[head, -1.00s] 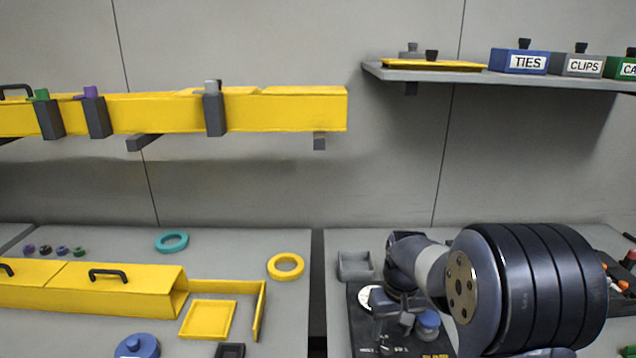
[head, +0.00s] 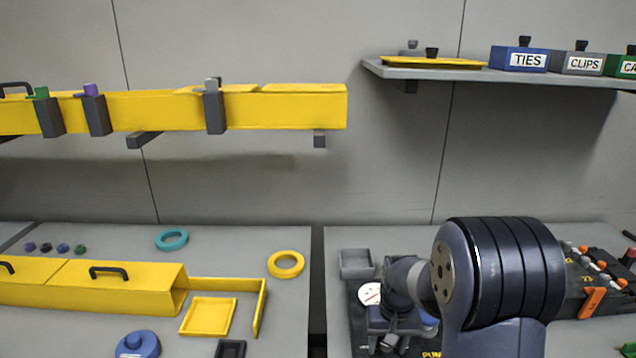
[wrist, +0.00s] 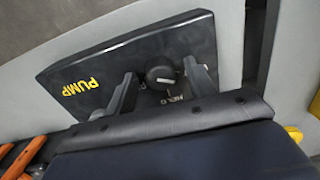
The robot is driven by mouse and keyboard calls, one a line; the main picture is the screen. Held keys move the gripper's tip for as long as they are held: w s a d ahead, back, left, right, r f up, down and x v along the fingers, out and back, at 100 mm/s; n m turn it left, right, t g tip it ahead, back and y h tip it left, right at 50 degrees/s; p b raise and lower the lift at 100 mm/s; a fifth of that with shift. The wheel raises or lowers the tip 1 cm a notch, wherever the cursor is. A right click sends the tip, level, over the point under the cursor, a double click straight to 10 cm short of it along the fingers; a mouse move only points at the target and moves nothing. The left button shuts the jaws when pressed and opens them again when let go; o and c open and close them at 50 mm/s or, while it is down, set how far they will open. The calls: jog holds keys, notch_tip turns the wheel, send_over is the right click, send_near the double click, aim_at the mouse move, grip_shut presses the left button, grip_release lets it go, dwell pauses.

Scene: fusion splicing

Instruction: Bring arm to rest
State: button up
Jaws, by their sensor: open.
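My arm stands over the right-hand bench in the head view, its large dark ribbed link blocking part of the bench. In the wrist view my gripper (wrist: 162,88) is open, its two dark fingers apart, with nothing between them that I can see held. Beyond the fingers is a black panel (wrist: 80,62) marked PUMP in yellow, with a round black knob (wrist: 160,77). The knob shows between the fingers; I cannot tell how far the fingers are from it.
A rack with orange-handled items (head: 592,300) lies right of my arm. A grey tray (head: 356,263) sits behind it. The left bench holds a yellow duct (head: 100,290), a yellow ring (head: 286,264) and a teal ring (head: 172,240). A shelf (head: 440,75) with labelled boxes hangs above.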

jog(key=m, duration=0.5)
jog(key=shift+m, duration=0.3)
jog(key=m, duration=0.3)
jog(key=shift+m+p, duration=0.4)
jog(key=shift+r+m, duration=0.2)
jog(key=shift+m, duration=0.1)
notch_tip(320, 180, up, 10)
jog(key=shift+r, duration=0.25)
jog(key=shift+s+d, duration=0.1)
jog(key=shift+s, duration=0.1)
